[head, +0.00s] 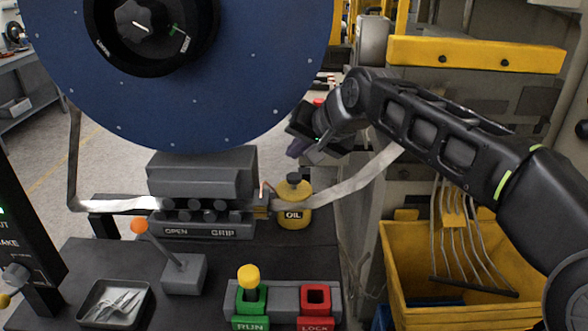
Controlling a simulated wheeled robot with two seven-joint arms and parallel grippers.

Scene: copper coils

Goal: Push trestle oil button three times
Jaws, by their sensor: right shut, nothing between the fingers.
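A yellow oil can (291,214) labelled OIL, with a dark knob (293,178) on top, stands on the dark bench behind the control panel. My right gripper (305,152) is shut and empty. In the picture it is just above the oil can's knob, with a small gap between them. Its fingers point down and to the left, and the arm reaches in from the right. Which part the task calls the trestle oil button is not labelled beyond OIL. My left gripper is not in view.
A large blue disc (260,70) hangs over a grey clamp block (203,175) marked OPEN and GRIP. A metal strip (350,183) passes by the oil can. An orange-tipped lever (139,226), RUN button (249,277), LOCK switch (316,300) and metal-filled tray (113,305) sit in front. A yellow bin (400,285) is right.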

